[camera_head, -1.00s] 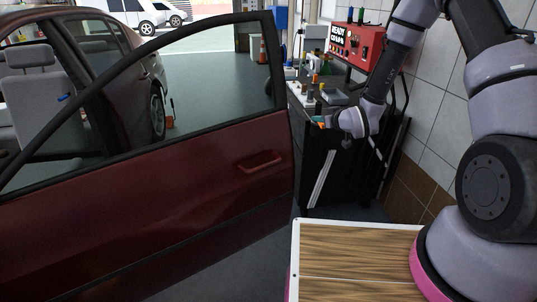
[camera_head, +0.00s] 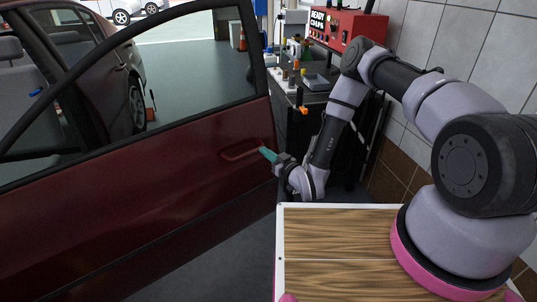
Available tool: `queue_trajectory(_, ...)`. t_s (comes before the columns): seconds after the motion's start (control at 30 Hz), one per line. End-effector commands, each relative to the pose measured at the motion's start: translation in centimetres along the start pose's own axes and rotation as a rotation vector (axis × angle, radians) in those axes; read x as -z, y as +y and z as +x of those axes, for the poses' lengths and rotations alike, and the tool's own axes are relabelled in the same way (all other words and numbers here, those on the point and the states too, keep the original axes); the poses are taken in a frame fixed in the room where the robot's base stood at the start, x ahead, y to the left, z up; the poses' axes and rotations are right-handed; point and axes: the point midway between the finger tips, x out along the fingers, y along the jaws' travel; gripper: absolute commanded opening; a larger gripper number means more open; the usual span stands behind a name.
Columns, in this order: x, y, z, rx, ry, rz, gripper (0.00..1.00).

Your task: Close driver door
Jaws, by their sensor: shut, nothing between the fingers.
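The dark red driver door (camera_head: 150,205) stands swung open from the car and fills the left of the view. Its handle (camera_head: 240,152) is on the outer panel, near the door's right edge. My gripper (camera_head: 266,153) is shut and empty, with its teal fingertips beside the right end of the handle. I cannot tell whether the tips touch the handle or the panel. Through the door window, the car's body (camera_head: 85,60) and a grey seat (camera_head: 14,75) show.
A black workbench (camera_head: 300,125) with bottles and small items stands behind my arm, with a red machine (camera_head: 345,25) on it. A tiled wall (camera_head: 490,50) bounds the right. Grey floor shows below the door.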

Motion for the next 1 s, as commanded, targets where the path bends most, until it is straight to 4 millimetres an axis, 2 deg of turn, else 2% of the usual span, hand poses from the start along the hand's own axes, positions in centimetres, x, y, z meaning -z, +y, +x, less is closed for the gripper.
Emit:
queue_trajectory(0.03, 0.2, -0.2, 1.2, 0.004, 0.004, -0.002, 0.0)
queue_trajectory(0.2, 0.1, -0.1, 4.9, 0.004, 0.003, -0.003, 0.0)
queue_trajectory(0.4, 0.1, -0.1, 8.1, 0.001, 0.002, -0.002, 0.0)
queue_trajectory(0.6, 0.0, 0.0, 9.5, 0.0, -0.001, 0.001, 0.0)
queue_trajectory(1.0, 0.0, 0.1, 9.6, 0.0, -0.001, 0.001, 0.0)
